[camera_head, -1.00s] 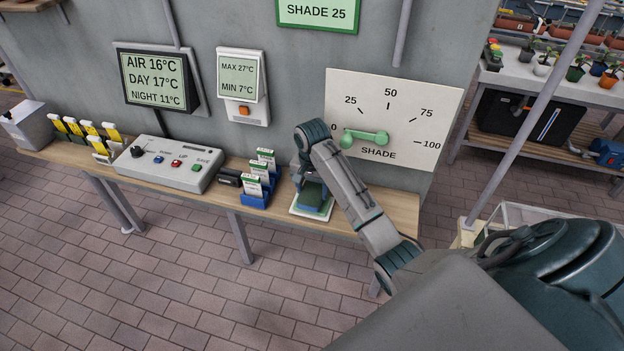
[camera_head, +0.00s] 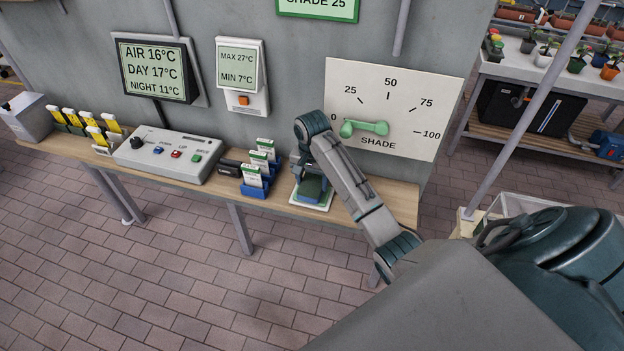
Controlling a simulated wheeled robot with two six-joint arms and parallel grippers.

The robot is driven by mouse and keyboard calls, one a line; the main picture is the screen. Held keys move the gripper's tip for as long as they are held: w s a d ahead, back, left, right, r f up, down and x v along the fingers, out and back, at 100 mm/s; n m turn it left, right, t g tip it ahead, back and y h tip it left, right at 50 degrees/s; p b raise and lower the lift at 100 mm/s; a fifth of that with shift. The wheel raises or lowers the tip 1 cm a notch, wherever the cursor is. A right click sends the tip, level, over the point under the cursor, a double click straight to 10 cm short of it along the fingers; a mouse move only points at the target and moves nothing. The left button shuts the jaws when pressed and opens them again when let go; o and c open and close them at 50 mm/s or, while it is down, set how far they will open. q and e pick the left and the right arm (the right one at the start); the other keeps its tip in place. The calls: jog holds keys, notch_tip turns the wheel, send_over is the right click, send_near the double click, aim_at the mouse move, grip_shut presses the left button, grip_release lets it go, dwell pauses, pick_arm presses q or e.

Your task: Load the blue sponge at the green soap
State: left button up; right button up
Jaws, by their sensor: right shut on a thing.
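My right gripper (camera_head: 308,184) is shut at the right part of the long wooden bench. It holds a small block with a dark green top and blue sides, which looks like the blue sponge (camera_head: 312,196). The block is low over, or on, a white mat with a green edge (camera_head: 308,206); I cannot tell whether it touches. My own arm and gripper hide part of the block and the mat. I cannot make out a separate green soap. My left gripper is not in view.
A blue rack with white-and-green packets (camera_head: 254,191) stands just left of the mat. A grey control box (camera_head: 165,160) stands farther left. A shade dial with a green lever (camera_head: 366,128) is on the wall behind my arm. The bench right of the mat is mostly clear.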

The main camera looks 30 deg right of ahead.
jog(key=shift+s+f, duration=0.1)
jog(key=shift+f, duration=0.4)
dwell(1.2)
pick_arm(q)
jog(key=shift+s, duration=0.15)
